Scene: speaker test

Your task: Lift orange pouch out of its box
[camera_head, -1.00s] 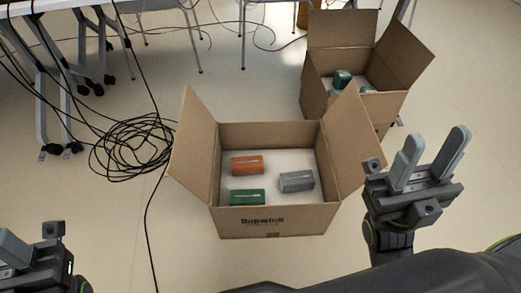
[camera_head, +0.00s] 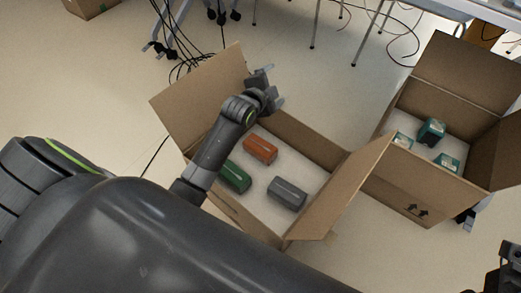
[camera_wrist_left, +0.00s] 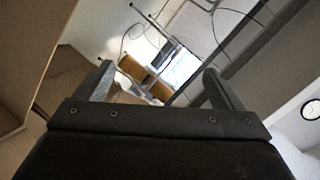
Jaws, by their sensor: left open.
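The orange pouch (camera_head: 260,149) lies in the open cardboard box (camera_head: 188,108) in the head view, beside a green pouch (camera_head: 235,176) and a grey one (camera_head: 287,193). My left arm reaches across the box's left side. My left gripper (camera_head: 272,88) is open above the box's far left corner, apart from the orange pouch. In the left wrist view its two fingers (camera_wrist_left: 156,88) stand wide apart with nothing held, and no pouch shows there. A dark part of my right gripper (camera_head: 508,268) shows at the lower right edge; its fingers are not clear.
A second open box (camera_head: 435,185) with several teal items (camera_head: 432,131) stands at the right. Box flaps stand up around the openings. Black cables (camera_head: 180,65) and table legs lie beyond. Another carton (camera_head: 92,8) is at the top left.

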